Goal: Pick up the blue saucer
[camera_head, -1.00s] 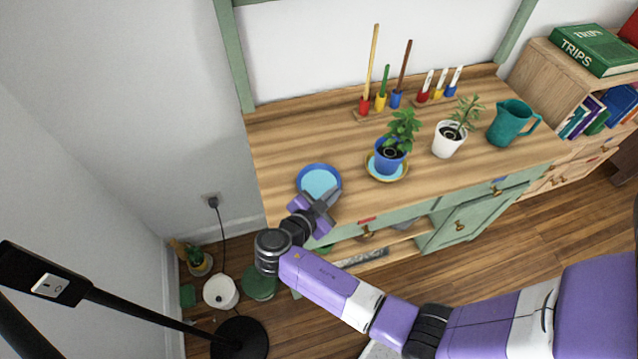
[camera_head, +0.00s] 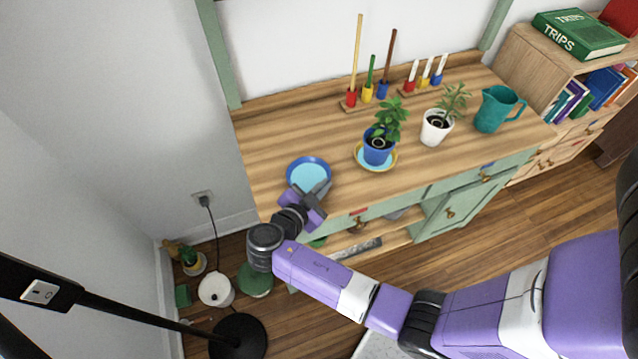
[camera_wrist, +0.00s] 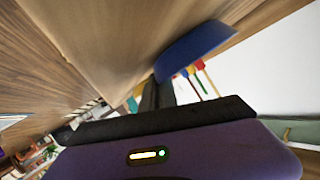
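The blue saucer (camera_head: 308,160) has a dark blue rim and a light blue inside. It is on the wooden top at the near left, left of the blue plant pot. My gripper (camera_head: 319,191) is at the saucer's near right side, and a grey finger overlaps the saucer in the head view. In the wrist view the saucer (camera_wrist: 195,46) shows as a blue curved shape just beyond the dark fingers (camera_wrist: 158,94). The fingers look close together, at the saucer's edge. Whether they grip the rim is unclear.
A blue pot (camera_head: 378,147) with a plant stands on a yellow-rimmed saucer (camera_head: 391,158). A white pot (camera_head: 436,128) and a teal pitcher (camera_head: 497,110) stand further right. Colored holders with sticks (camera_head: 368,94) line the back. A black lamp pole (camera_head: 140,310) is at left.

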